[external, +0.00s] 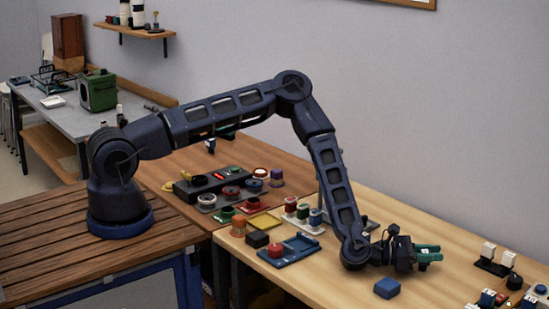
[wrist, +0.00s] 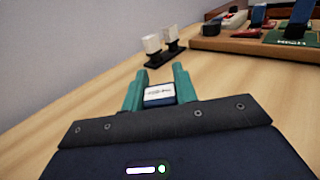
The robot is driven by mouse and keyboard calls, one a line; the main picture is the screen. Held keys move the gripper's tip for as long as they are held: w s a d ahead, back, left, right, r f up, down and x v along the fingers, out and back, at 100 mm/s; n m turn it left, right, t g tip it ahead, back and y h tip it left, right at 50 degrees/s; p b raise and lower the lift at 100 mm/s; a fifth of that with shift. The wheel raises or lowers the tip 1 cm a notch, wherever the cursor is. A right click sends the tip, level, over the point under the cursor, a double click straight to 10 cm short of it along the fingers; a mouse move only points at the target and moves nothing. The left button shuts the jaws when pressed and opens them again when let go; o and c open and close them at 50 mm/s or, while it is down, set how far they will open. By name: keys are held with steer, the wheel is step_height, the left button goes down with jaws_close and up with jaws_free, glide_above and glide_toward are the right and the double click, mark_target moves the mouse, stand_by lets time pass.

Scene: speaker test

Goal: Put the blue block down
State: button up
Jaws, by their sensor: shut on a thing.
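My gripper (external: 428,254), with green fingers, reaches to the right low over the light wooden table in the external view. In the wrist view its two fingers (wrist: 158,92) are shut on a small dark blue block (wrist: 160,102) with a white, marked face. The fingers mostly hide this block in the external view, and I cannot tell whether it touches the table.
Two white blocks on a dark base (external: 494,260) stand beyond the fingertips, near the wall. A board with switches (wrist: 260,40) is at the far right in the wrist view. A blue tray (external: 289,251) and colored parts lie left of the wrist.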

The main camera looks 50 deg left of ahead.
steer(key=o, duration=1)
steer(key=shift+f, duration=0.1)
steer(key=shift+c, duration=0.2)
steer(key=v, duration=1.2)
steer(key=shift+r, duration=0.25)
